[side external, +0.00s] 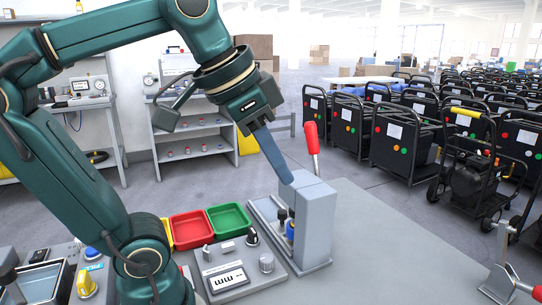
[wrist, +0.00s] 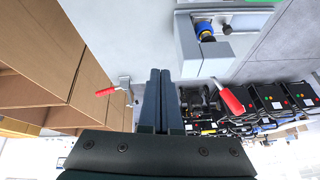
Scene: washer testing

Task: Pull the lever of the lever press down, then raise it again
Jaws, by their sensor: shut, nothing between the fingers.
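The lever press (side external: 316,222) is a grey block-shaped body standing on the bench, with a blue and black part at its front. Its lever has a red handle (side external: 311,136) that points up, above the top of the press. My gripper (side external: 288,180) is shut and empty, its blue fingers angled down. In the side view its tips overlap the press's top left edge; I cannot tell whether they touch. In the wrist view, the shut fingers (wrist: 160,72) are left of the press (wrist: 188,48) and apart from the red handle (wrist: 232,101).
A control box with a display (side external: 228,280) stands left of the press, with a red bin (side external: 187,230) and a green bin (side external: 229,218) behind it. Another red-handled device (side external: 500,283) is at the bench's right. The bench top (side external: 390,255) between is clear.

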